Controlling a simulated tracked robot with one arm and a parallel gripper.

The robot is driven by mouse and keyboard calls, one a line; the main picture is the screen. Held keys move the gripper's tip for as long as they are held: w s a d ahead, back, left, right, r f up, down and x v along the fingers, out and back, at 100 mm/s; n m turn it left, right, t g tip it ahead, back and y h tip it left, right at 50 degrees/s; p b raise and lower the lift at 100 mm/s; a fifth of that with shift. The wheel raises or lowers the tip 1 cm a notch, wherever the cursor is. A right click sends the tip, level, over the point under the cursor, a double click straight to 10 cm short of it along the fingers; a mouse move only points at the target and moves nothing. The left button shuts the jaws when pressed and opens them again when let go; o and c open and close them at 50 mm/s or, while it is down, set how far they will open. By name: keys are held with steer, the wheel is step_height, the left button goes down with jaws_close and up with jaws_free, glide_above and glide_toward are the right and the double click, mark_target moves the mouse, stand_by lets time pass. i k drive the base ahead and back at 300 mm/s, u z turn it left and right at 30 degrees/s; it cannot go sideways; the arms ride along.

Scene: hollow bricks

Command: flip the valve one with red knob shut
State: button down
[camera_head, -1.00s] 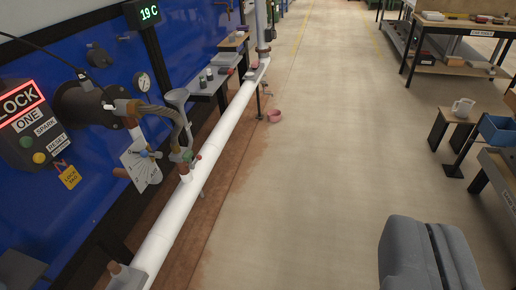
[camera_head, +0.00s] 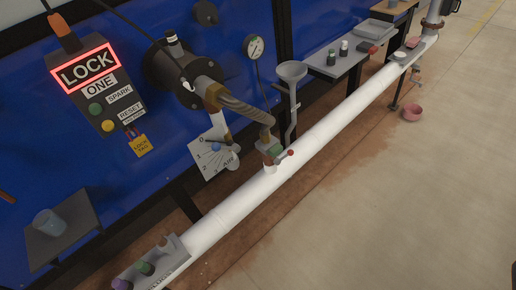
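The valve (camera_head: 271,152) stands on a short stub on top of the white pipe, with a braided hose running into it from above. A small red knob (camera_head: 290,153) sits at the end of its short lever, sticking out to the right over the pipe. I cannot tell from here whether the lever stands open or shut. My gripper is not in this view.
The white pipe (camera_head: 325,140) runs diagonally along a blue wall. A lit LOCK ONE box (camera_head: 95,90) hangs at left. Beside the valve are an AIR dial plate (camera_head: 208,165) and a funnel (camera_head: 292,71). Open floor (camera_head: 420,210) lies at right.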

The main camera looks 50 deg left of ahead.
mark_target(276, 161)
steer(key=u, duration=0.3)
steer(key=i, duration=0.6)
steer(key=u, duration=0.45)
steer(key=k, duration=0.3)
steer(key=u, duration=0.4)
steer(key=i, duration=0.3)
steer(key=z, duration=0.3)
